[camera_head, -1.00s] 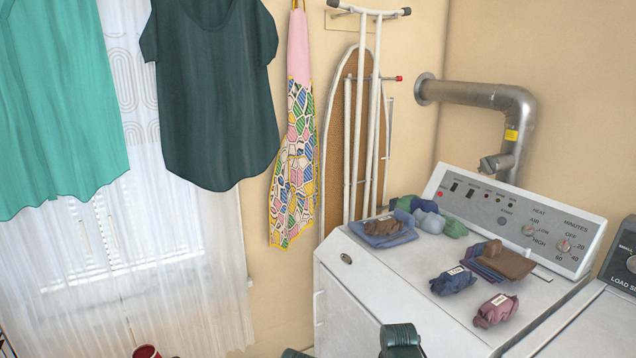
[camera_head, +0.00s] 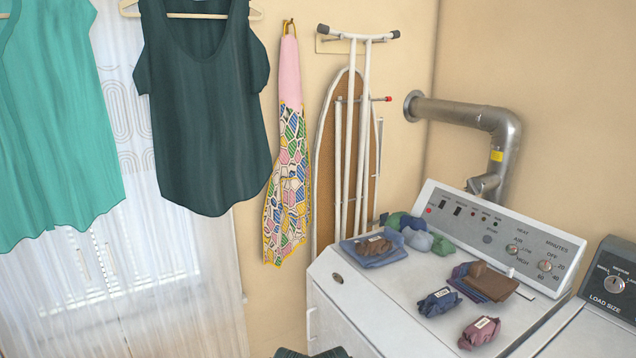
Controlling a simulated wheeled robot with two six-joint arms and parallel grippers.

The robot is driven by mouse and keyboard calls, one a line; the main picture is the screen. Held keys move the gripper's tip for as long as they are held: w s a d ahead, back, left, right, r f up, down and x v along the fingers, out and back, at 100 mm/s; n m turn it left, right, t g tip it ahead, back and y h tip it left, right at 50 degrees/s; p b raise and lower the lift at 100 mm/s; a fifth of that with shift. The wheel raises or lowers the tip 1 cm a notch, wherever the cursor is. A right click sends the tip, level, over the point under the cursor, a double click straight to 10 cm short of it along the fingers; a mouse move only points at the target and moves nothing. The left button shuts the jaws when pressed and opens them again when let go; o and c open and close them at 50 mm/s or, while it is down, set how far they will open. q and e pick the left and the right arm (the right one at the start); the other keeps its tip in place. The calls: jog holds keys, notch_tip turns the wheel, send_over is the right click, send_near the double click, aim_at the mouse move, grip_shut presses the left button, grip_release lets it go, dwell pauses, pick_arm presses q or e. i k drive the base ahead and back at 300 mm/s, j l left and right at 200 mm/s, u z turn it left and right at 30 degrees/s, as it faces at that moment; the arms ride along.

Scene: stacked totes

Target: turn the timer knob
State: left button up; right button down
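The timer knob (camera_head: 545,265) is a small pale round knob at the right end of the dryer's sloped control panel (camera_head: 470,228). Minute marks and the word OFF surround it. A second, similar heat knob (camera_head: 512,249) sits to its left on the same panel. The white dryer (camera_head: 340,298) stands at the lower right. Neither of my grippers shows in the head view, and nothing touches or covers the timer knob.
Folded clothes (camera_head: 375,250) and rolled bundles, including a maroon one (camera_head: 480,333), lie on the dryer top. A washer panel (camera_head: 612,280) stands to the right. A metal duct (camera_head: 460,113) rises behind. An ironing board (camera_head: 330,150) hangs on the wall.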

aim_at(546, 265)
jog(key=z, duration=1.4)
